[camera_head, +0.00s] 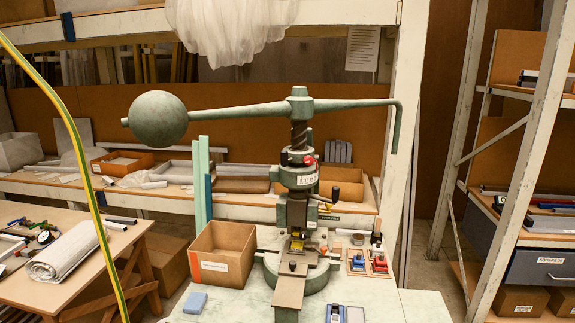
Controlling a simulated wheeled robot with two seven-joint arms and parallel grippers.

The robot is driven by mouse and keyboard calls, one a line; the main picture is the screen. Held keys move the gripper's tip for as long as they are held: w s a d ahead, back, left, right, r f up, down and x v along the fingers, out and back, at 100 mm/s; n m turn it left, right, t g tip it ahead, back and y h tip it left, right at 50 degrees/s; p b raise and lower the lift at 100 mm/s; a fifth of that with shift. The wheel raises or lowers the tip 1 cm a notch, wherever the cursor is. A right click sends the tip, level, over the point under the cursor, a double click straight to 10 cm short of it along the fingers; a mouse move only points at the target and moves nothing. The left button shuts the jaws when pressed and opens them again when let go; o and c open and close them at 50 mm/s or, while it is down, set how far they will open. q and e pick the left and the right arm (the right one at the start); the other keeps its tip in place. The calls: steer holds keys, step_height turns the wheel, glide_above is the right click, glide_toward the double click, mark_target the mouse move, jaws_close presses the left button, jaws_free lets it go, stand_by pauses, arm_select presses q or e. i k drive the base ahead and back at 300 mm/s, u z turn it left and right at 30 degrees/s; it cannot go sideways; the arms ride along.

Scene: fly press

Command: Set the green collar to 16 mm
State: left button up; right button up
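The green fly press (297,215) stands upright on the pale worktop, with its screw (299,134) in the middle. A green collar (299,178) sits around the press below the screw and carries a band of small dark marks. The marks are too small to read, so I cannot tell its setting. A red knob (309,160) and a black part sit just above the collar. The long lever (245,112) runs across the top, with a round ball weight (158,119) at left and a down-bent handle (396,125) at right. Neither of my grippers is in view.
An open cardboard box (222,256) stands left of the press, with a blue block (195,303) in front. Small red and blue items (368,262) sit to the right. The worktop's front right (424,306) is clear. A yellow-green striped cable (84,165) crosses the left foreground.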

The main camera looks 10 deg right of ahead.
mark_target(286, 156)
steer(key=k, duration=0.15)
steer(key=z, duration=1.2)
steer(key=i, duration=0.95)
steer(key=u, duration=1.65)
